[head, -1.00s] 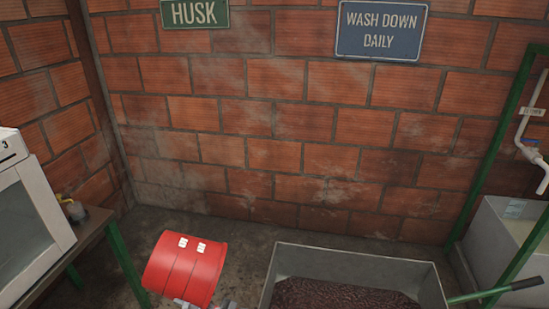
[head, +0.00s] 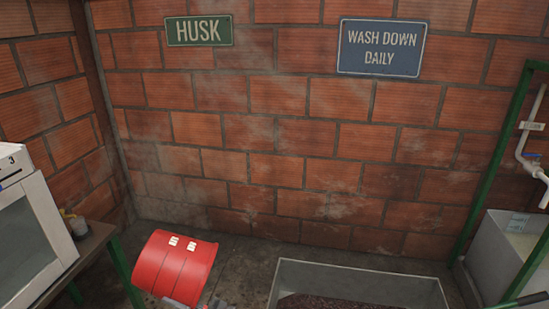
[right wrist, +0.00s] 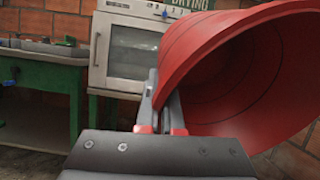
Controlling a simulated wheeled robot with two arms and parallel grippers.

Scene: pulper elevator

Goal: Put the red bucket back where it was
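The red bucket (head: 172,264) is tipped on its side in the lower left of the head view, above the floor, with two small white labels on its wall. In the right wrist view the bucket (right wrist: 225,60) fills the upper right, with its dark open mouth showing. My right gripper (right wrist: 160,112) is shut on the bucket's rim, one finger on each side of the wall. In the head view only a little of this gripper shows at the bottom edge, below the bucket. My left gripper is not in view.
A grey metal bin (head: 365,282) of dark husk stands right of the bucket. A pale oven-like machine (head: 30,235) sits on a green-legged table (head: 92,245) at left. A brick wall is behind. A grey tank (head: 502,252) and green frame are at right. Some bare floor lies by the wall.

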